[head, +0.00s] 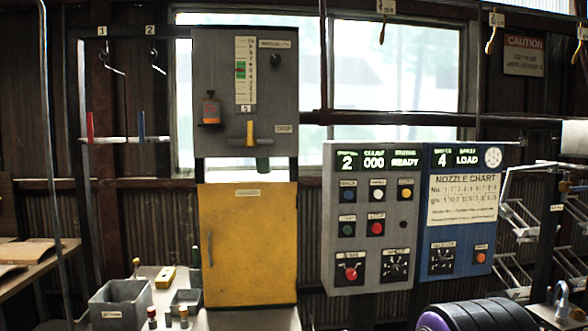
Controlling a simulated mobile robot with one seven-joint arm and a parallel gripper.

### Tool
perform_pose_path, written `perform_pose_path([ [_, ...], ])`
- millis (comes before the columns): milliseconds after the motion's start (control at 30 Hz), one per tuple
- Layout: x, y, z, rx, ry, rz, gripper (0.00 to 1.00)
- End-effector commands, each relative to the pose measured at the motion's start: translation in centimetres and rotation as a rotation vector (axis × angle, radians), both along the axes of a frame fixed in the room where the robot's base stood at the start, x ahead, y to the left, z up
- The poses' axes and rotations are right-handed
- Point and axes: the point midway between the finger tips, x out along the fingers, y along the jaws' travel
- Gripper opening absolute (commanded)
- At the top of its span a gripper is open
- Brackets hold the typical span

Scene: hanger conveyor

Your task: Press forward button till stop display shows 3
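A grey control panel (330,215) stands right of centre in the head view. Its top display row shows 2 (347,162), then 000 (374,162) and READY (405,161); the small headings above are too blurred to read surely. Below are a blue button (348,195), a white button (377,195), a yellow button (405,193), a green button (347,230) and a red button (376,228). Their labels are too small to read, so I cannot tell which is forward. My gripper is not in view.
A blue panel (462,236) adjoins on the right, showing 4 and LOAD above a nozzle chart (462,202). A red knob (351,273) and dial (395,265) sit low on the grey panel. A yellow cabinet (250,255) and grey bin (120,305) stand left.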

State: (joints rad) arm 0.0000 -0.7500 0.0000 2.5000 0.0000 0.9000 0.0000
Motion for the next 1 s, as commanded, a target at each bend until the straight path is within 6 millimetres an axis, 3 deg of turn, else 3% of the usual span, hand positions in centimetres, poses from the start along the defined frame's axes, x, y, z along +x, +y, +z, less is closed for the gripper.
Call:
perform_pose_path([
  [467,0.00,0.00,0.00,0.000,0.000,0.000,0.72],
  [867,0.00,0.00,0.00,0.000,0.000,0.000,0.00],
  [1000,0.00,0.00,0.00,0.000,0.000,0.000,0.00],
])
